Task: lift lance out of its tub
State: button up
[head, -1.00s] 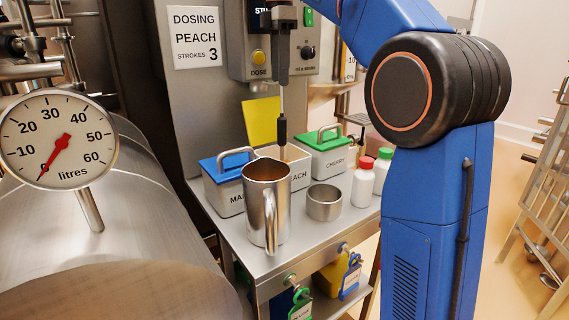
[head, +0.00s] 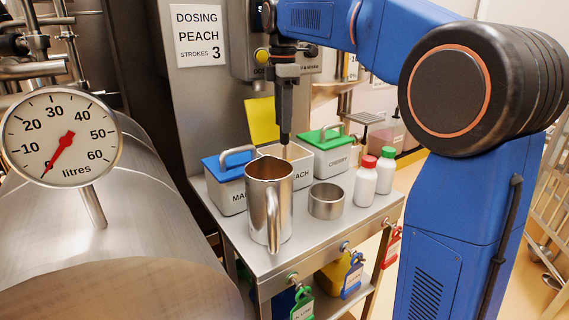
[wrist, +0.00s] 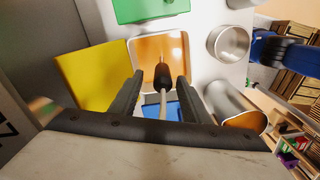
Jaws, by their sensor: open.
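The lance stands in the open peach tub (head: 299,173), between the blue-lidded tub and the green-lidded tub. In the wrist view its black grip and thin pale rod (wrist: 162,76) rise from the orange powder inside the tub (wrist: 182,48). My gripper (head: 284,137) points straight down over the tub, around the lance's upper part, and hides most of it in the head view. In the wrist view the two fingers of my gripper (wrist: 160,86) stand apart, one on each side of the lance, with gaps showing.
A steel jug (head: 268,210) stands close in front of the peach tub. A steel bowl (head: 326,201), two white bottles (head: 366,183), the blue-lidded tub (head: 229,194) and the green-lidded tub (head: 331,160) crowd the table. The raised yellow lid (head: 261,120) is behind.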

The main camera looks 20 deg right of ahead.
aim_at(283, 142)
jog(key=shift+s+f, duration=0.15)
jog(key=shift+f, duration=2)
grip_shut()
